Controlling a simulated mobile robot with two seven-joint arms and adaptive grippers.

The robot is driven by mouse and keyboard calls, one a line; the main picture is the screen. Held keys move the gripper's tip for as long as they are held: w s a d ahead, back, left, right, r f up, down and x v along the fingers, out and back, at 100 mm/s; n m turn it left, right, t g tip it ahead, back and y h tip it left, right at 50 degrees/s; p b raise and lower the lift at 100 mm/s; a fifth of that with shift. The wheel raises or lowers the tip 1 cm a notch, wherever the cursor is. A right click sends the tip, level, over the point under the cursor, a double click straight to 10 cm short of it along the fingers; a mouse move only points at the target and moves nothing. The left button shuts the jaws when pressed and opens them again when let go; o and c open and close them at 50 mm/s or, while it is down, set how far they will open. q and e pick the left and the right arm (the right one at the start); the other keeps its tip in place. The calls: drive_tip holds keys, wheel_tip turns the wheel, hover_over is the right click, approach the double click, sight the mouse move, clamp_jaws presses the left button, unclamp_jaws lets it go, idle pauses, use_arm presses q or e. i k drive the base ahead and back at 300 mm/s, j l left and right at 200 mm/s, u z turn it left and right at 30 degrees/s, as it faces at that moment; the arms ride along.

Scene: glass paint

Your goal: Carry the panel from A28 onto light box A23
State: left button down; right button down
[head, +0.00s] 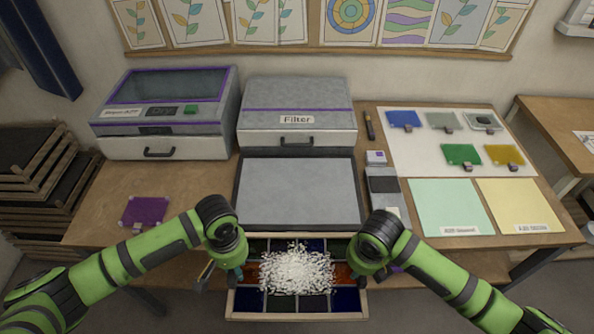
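No A28 or A23 label is readable, so I cannot tell for sure which panel or light box is meant. A flat grey plate (298,190) lies on the table in front of the Filter box. A purple panel (144,212) with a small tag lies on the table at the left. My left gripper (226,276) is at the left side of an open drawer (297,316). My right gripper (364,272) is at its right side. Their fingers are mostly hidden by the wrists, so open or shut does not show.
The drawer has coloured compartments and a heap of white granules (297,270). The Filter box (297,120) and a purple-trimmed machine (165,115) stand behind. Several coloured samples lie on a white sheet (425,160), with a mint sheet (450,205) and yellow sheet (518,203) in front.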

sight(297, 188)
drive_tip(key=i, duration=1.05)
